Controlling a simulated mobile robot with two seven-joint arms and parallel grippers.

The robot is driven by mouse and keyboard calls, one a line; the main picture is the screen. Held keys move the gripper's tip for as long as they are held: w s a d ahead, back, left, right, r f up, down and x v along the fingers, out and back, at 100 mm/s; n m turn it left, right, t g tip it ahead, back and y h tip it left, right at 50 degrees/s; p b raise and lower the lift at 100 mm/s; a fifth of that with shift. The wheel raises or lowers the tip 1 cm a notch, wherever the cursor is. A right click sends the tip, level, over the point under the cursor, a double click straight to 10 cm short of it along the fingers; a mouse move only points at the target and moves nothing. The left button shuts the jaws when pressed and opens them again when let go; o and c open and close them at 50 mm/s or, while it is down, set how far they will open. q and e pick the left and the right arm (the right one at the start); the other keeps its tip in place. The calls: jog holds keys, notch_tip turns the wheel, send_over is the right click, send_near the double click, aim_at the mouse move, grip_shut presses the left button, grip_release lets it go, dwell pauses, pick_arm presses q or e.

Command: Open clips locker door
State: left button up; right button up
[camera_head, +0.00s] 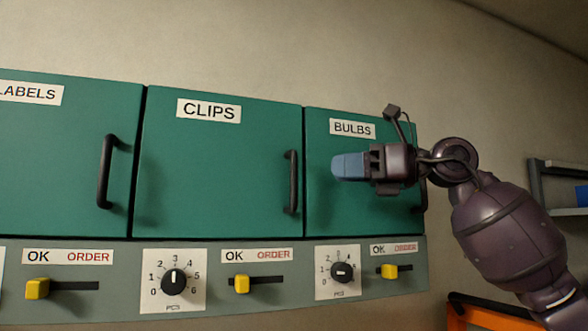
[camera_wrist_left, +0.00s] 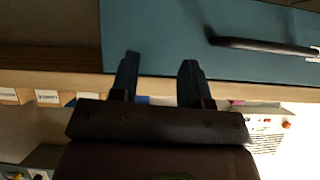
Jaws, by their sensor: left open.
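The clips locker door (camera_head: 215,165) is a green panel labelled CLIPS in the head view, and it looks closed. Its dark vertical handle (camera_head: 291,182) is at the door's right edge. My right gripper (camera_head: 336,166) is in front of the bulbs door (camera_head: 325,215), right of the clips handle and apart from it in the picture. Its fingers point left and overlap, so its opening is unclear. My left gripper (camera_wrist_left: 160,72) is outside the head view. In the left wrist view it is open and empty, near a teal panel (camera_wrist_left: 160,30) with a dark handle (camera_wrist_left: 255,45).
The labels door (camera_head: 60,160) is at the left, also closed. Below the doors a grey panel carries dials (camera_head: 173,282) and yellow sliders (camera_head: 241,284). An orange frame (camera_head: 490,315) and a grey shelf (camera_head: 560,211) are at the right.

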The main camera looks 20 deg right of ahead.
jog(key=p, duration=0.2)
send_over(293, 200)
jog(key=shift+w+d, duration=0.1)
jog(key=shift+w, duration=0.25)
pick_arm(q)
jog(key=r, duration=0.1)
jog(key=w+r, duration=0.1)
jog(key=shift+w+r, duration=0.15)
jog(key=shift+r, duration=0.25)
pick_arm(e)
jog(key=shift+c, duration=0.4)
grip_shut()
pick_arm(q)
jog(key=shift+s+f, duration=0.2)
jog(key=shift+s, duration=0.05)
